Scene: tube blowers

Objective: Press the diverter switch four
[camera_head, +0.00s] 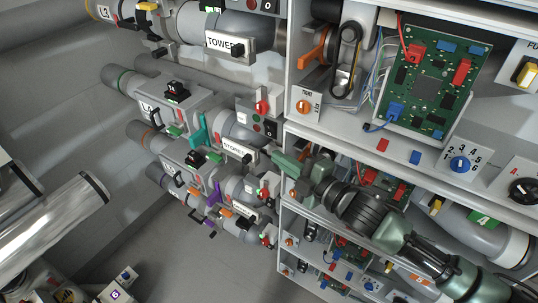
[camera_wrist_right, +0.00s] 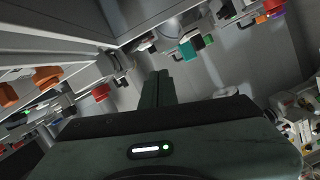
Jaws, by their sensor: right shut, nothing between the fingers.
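My right gripper (camera_head: 281,161) reaches in from the lower right, its green fingers together and empty. In the right wrist view the closed fingers (camera_wrist_right: 158,88) point away over the floor. In the head view the fingertips are in front of the cabinet's left edge, right of a tube labelled "STORE" (camera_head: 234,148); I cannot tell if they touch anything. A green tag marked "4" (camera_head: 484,219) is on a grey tube at the right. Small red and black switches (camera_head: 265,107) sit on the tube units. I cannot tell which one is diverter switch four. My left gripper is not in view.
The cabinet shelf (camera_head: 430,160) holds a green circuit board (camera_head: 432,83) and a blue rotary knob (camera_head: 459,164). A teal lever (camera_head: 199,132) and a "TOWER" tube (camera_head: 231,43) are at the left. Open floor (camera_head: 135,235) lies at the lower left.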

